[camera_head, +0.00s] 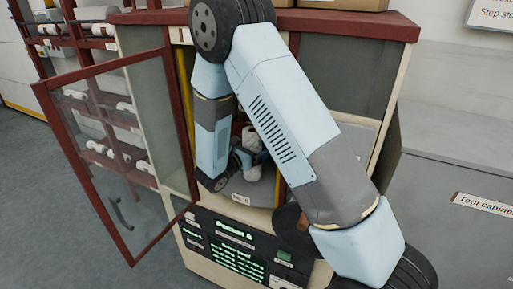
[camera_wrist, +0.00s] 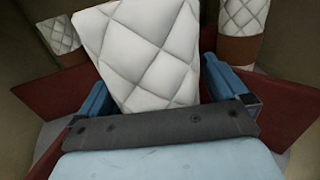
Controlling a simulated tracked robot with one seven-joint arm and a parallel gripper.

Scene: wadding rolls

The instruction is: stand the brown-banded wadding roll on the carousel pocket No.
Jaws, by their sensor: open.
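A white quilted wadding roll (camera_wrist: 150,55) fills the middle of the wrist view, tilted there, between the two blue fingers of my gripper (camera_wrist: 163,80). The fingers are open, one on each side of it; contact is not clear. Its lower end is hidden behind my gripper body, so I cannot tell its band. Two more quilted rolls with brown bands show, one at the back left (camera_wrist: 61,33) and one at the upper right (camera_wrist: 243,18). In the head view my gripper (camera_head: 242,160) is inside the cabinet, low over the grey carousel floor (camera_head: 262,191), beside white roll parts (camera_head: 254,174).
Dark red dividers (camera_wrist: 285,105) stand on both sides of the central roll. The cabinet's glass door (camera_head: 125,150) hangs open at the left. A green-lettered display panel (camera_head: 235,250) is below the opening. A grey tool cabinet (camera_head: 450,215) stands at the right.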

